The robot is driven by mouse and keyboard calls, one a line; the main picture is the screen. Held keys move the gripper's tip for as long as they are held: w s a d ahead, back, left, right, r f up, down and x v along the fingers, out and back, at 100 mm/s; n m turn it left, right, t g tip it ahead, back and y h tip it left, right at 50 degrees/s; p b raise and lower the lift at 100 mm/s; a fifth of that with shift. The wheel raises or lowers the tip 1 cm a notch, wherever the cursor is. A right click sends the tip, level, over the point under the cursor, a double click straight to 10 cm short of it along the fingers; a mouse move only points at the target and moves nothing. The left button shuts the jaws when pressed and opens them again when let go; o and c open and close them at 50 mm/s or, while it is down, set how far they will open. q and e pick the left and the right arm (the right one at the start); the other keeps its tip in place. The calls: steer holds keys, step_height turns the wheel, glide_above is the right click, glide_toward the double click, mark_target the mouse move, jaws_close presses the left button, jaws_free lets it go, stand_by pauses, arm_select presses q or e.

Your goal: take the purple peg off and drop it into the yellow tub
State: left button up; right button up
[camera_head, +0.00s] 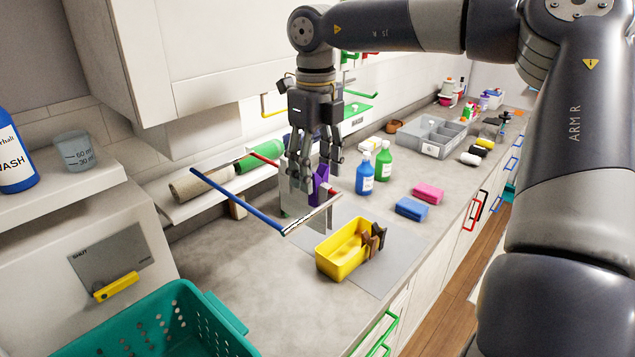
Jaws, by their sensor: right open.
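The purple peg (321,187) shows partly behind and between the fingers of my right gripper (314,178), beside a drying frame with a blue bar (240,203) and a red-tipped bar (265,160). My right gripper points down and is open around or just in front of the peg; I cannot tell whether a finger touches it. The fingers hide part of the peg. The yellow tub (338,265) stands on a grey mat on the counter, below and to the right of the gripper. Brown pegs (373,240) are at its right rim. My left gripper is out of view.
Blue (365,178) and green (384,163) bottles, a blue sponge (411,209) and a pink sponge (428,193) stand or lie right of the tub. A grey divided tray (432,137) is farther back. A teal basket (170,320) is at front left. Wall cupboards hang above.

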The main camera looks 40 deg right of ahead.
mark_target(316, 183)
step_height(316, 183, down, 2)
steer(key=shift+f+p, duration=0.2)
steer(key=shift+p, duration=0.25)
steer(key=shift+d+f, duration=0.15)
steer(key=shift+f, duration=0.4)
steer(key=shift+c, duration=0.3)
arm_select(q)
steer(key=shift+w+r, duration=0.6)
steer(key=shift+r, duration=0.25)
arm_select(e)
steer(key=c, duration=0.8)
steer(key=shift+o, duration=0.2)
steer(key=shift+r, duration=0.1)
